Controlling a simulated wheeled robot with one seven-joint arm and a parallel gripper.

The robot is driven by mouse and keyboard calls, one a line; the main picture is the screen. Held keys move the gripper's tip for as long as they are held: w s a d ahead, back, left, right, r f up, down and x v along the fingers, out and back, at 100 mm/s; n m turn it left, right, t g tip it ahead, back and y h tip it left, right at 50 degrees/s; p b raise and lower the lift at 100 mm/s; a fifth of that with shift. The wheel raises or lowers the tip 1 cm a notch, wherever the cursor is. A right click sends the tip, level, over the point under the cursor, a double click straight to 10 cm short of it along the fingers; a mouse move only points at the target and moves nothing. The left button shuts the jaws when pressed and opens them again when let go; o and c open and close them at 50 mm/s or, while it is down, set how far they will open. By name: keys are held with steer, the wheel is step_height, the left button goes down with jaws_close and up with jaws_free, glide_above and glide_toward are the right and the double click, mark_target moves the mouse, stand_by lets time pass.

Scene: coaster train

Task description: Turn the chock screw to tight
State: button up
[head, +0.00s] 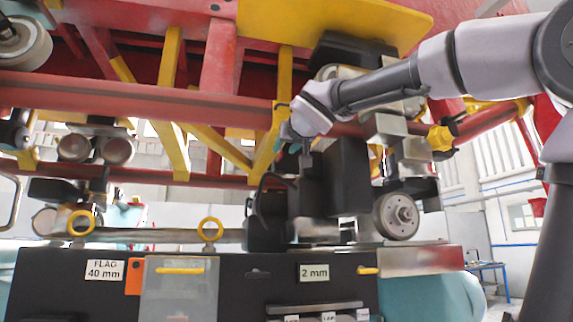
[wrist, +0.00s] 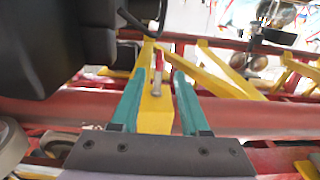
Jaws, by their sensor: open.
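My gripper (head: 287,148) is raised beside the red and yellow train frame, at the upper middle of the head view. In the wrist view my gripper (wrist: 157,82) shows two teal fingers standing apart, with nothing held. A small red and silver pin-like part (wrist: 157,72) appears between the fingers, in front of a yellow beam (wrist: 155,108). I cannot tell whether it touches them. A yellow lobed knob (head: 440,138) sits on the frame to the right of my gripper in the head view. I cannot tell for sure which part is the chock screw.
A large black block (wrist: 55,45) is close on the left in the wrist view. Below my gripper stand black housings (head: 345,175) and a grey wheel (head: 396,215). A black bench (head: 240,290) carries labels and yellow rings (head: 210,229). Red rails (head: 130,97) cross the view.

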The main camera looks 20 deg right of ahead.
mark_target(277, 159)
steer(key=w, duration=1)
steer(key=shift+w+f, duration=0.1)
steer(key=shift+w, duration=0.05)
jaws_close()
